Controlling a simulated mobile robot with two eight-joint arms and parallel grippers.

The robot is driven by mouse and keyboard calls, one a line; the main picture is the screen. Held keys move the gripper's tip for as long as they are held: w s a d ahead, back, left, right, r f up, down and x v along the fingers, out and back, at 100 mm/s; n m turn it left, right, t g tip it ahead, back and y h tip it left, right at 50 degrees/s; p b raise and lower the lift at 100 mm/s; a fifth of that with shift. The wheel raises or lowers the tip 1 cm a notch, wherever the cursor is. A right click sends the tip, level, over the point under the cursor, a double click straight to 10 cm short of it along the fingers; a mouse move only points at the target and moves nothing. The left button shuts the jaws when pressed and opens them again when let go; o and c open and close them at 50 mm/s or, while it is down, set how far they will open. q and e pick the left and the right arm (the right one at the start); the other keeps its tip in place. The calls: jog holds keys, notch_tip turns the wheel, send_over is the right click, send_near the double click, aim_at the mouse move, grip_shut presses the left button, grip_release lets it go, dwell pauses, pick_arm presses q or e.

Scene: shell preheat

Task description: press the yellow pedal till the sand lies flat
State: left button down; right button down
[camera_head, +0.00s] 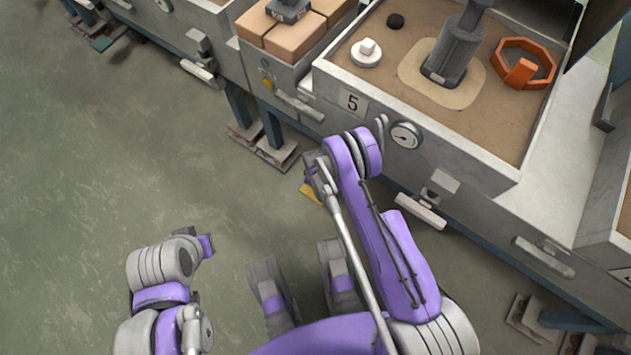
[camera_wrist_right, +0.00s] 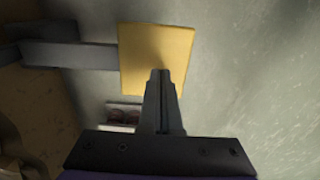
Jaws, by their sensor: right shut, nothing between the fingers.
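The yellow pedal (camera_head: 311,193) shows only in part in the head view, low by the floor beside my right wrist. In the right wrist view the yellow pedal (camera_wrist_right: 150,48) is a flat plate on a dark bar. My right gripper (camera_wrist_right: 160,73) is shut and empty, its fingertips over the plate's near edge; I cannot tell whether they touch it. The sand (camera_head: 400,47) fills the box marked 5, with a paler patch (camera_head: 409,72) around a grey rammer (camera_head: 457,45). My left arm is low left; its gripper is not visible.
On the sand lie a white disc with a knob (camera_head: 366,53), a small black puck (camera_head: 395,21) and an orange ring (camera_head: 521,66). A gauge (camera_head: 405,135) sits on the box front, close to my right arm. The green floor (camera_head: 100,190) at left is clear.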

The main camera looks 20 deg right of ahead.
jog(key=shift+f, duration=0.85)
pick_arm(q)
jog(key=shift+f, duration=0.15)
pick_arm(e)
jog(key=shift+s+a+f, duration=0.15)
jog(key=shift+f, duration=1.1)
jog(key=shift+s+a+f, duration=0.1)
jog(key=shift+a+f, duration=0.05)
jog(key=shift+f, duration=1.1)
